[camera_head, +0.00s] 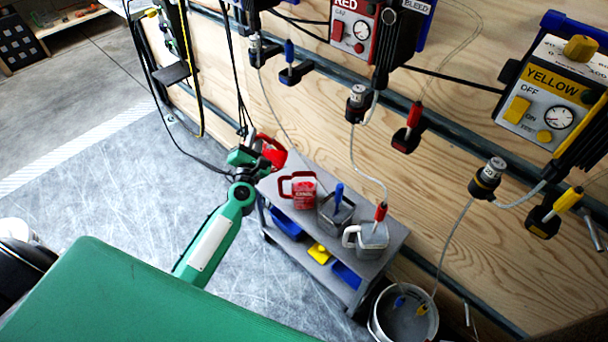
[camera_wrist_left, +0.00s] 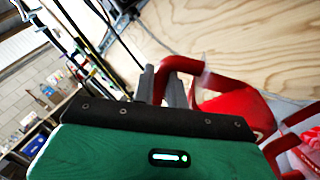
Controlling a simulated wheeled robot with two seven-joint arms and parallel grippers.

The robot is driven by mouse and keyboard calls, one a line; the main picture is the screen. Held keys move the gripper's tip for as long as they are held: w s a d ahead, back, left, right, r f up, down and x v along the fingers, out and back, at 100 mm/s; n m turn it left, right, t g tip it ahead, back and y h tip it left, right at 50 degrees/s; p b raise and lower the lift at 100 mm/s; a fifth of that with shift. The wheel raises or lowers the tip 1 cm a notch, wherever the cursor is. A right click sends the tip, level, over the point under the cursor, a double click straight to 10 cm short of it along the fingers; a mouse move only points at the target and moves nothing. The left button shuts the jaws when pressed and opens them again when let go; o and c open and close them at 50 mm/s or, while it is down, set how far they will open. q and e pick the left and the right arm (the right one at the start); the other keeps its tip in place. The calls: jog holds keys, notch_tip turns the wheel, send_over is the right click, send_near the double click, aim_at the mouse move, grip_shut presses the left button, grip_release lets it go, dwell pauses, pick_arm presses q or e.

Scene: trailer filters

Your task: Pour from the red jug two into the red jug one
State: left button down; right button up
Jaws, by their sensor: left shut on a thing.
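My left gripper (camera_head: 256,152) is shut on the handle of a red jug (camera_head: 275,156) near the far left end of the grey cart. In the left wrist view the fingers (camera_wrist_left: 162,86) grip the red handle, and the jug's body (camera_wrist_left: 238,106) hangs to the right. A second red jug (camera_head: 304,191) with a pale printed label stands on the cart top, close to the held jug. It shows partly at the lower right of the left wrist view (camera_wrist_left: 308,158). I cannot read which jug is one or two, nor see inside either. My right gripper is out of view.
The cart (camera_head: 394,243) also bears a grey container (camera_head: 334,214) with a blue-topped tool and a pale-handled grey jug (camera_head: 373,238) with a red-ended hose. A white bucket (camera_head: 375,322) stands at the right. The plywood wall with hoses lies behind; the floor at left is clear.

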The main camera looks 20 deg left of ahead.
pick_arm(q)
jog(key=shift+r, duration=0.1)
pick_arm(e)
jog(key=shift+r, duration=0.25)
pick_arm(q)
jog(key=shift+d, duration=0.1)
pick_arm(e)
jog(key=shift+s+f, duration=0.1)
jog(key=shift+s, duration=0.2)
pick_arm(q)
jog(key=shift+d+m, duration=0.15)
jog(key=shift+m, duration=0.35)
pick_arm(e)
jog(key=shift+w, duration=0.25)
pick_arm(q)
jog(key=shift+d+m, duration=0.2)
jog(key=shift+m, duration=0.2)
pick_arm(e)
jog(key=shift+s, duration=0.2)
pick_arm(q)
jog(key=shift+w+d, duration=0.1)
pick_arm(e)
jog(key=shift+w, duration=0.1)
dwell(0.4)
